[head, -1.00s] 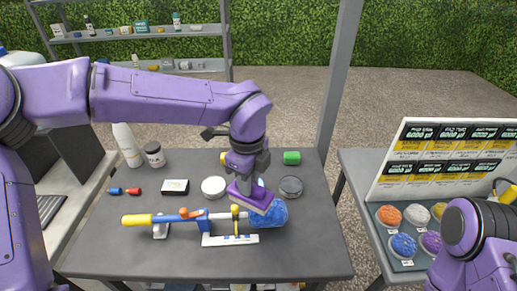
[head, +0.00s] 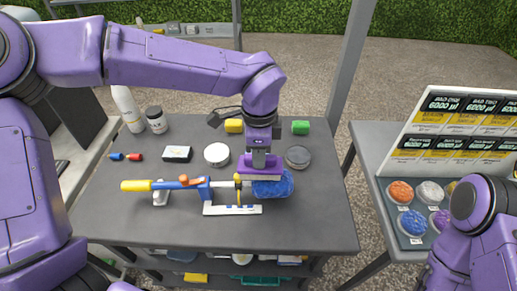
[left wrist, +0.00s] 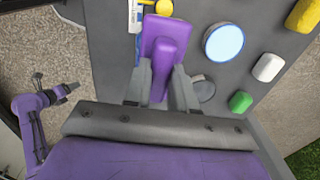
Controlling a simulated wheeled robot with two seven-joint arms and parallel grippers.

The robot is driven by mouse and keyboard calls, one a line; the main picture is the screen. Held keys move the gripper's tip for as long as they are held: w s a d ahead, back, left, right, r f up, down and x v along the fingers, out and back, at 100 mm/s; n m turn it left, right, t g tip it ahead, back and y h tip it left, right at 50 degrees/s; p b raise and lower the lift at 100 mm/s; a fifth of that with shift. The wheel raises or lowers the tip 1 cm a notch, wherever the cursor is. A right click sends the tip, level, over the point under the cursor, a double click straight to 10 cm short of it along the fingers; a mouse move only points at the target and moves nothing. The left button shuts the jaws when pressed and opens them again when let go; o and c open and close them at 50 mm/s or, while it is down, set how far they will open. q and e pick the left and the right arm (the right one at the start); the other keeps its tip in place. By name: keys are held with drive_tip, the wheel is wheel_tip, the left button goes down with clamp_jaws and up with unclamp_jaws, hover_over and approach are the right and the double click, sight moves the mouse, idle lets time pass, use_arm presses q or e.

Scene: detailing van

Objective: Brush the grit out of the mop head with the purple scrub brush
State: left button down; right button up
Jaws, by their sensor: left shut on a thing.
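The blue mop head (head: 275,187) is at the right end of a long tool with a yellow handle (head: 136,186), lying across a white-based stand on the table. My left gripper (head: 262,157) is shut on the purple scrub brush (head: 258,173). The brush sits at the mop head's upper edge, apparently touching it. In the left wrist view the brush (left wrist: 160,45) is between the fingers (left wrist: 160,85); the mop head cannot be made out there. My right arm shows at the lower right of the head view; its gripper (left wrist: 70,88) is small in the left wrist view.
Behind the tool on the grey table (head: 110,215) are a white round tin (head: 217,154), a dark round tin (head: 298,157), a yellow block (head: 234,126) and a green block (head: 300,127). A side table with coloured pads (head: 400,192) stands right.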

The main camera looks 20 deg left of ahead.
use_arm(q)
drive_tip(key=shift+f+b, duration=0.25)
drive_tip(key=shift+b, duration=0.05)
idle(0.7)
drive_tip(key=shift+d, duration=0.15)
